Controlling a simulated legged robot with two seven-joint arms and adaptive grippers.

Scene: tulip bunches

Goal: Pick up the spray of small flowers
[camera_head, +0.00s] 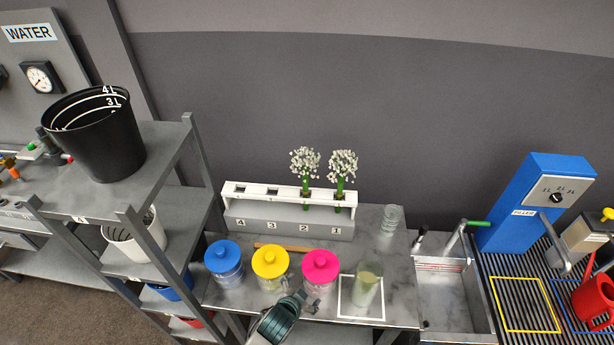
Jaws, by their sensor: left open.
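Two sprays of small white flowers on green stems stand upright in the white rack (262,207) at the back of the grey table. The left spray (305,163) is at slot 2 and the right spray (343,163) at slot 1. My left gripper (311,300) is open at the front of the table, in front of the pink-lidded jar, well below and apart from both sprays. Nothing shows held in it. My right gripper is not in view.
Jars with blue (222,254), yellow (269,261) and pink (320,265) lids stand before the rack. A greenish glass (367,284) stands in a white square; a clear glass (391,218) is behind. A sink (452,300) lies right, shelves with a black bucket (98,140) left.

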